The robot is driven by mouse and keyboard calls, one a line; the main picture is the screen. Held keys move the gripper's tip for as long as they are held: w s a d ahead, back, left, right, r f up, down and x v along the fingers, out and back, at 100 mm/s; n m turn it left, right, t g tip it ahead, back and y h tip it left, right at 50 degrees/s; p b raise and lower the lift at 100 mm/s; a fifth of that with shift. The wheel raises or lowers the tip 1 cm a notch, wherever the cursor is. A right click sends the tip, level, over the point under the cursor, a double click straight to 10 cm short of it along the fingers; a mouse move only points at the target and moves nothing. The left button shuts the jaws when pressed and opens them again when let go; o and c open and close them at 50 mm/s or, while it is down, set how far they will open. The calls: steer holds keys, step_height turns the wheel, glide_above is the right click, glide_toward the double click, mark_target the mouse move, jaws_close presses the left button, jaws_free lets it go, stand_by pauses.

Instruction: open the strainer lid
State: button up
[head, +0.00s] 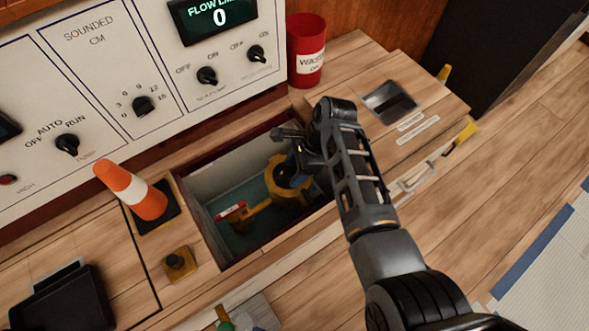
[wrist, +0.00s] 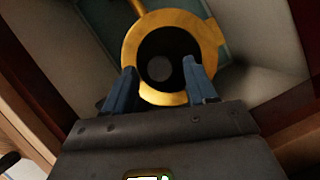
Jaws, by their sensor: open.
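The yellow strainer (head: 285,192) sits down in the rectangular floor recess, with my arm partly covering it. In the wrist view the strainer's yellow ring (wrist: 205,28) surrounds a dark round middle with a paler grey disc. I cannot tell whether this dark middle is the lid or an opening. My gripper (wrist: 165,88) is open, its two blue fingers apart over the near side of the ring. I cannot tell whether they touch it. In the head view my gripper hangs over the recess, its fingertips mostly hidden.
The recess has a wooden rim (head: 285,242). An orange-and-white cone (head: 135,191) stands to its left and a red waste bin (head: 307,52) behind it. A control panel (head: 100,75) rises behind. A black tray (head: 65,300) lies front left.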

steer(key=shift+a+f, duration=0.1)
steer(key=shift+f, duration=0.05)
steer(key=shift+c, duration=0.2)
jaws_close()
stand_by(0.3)
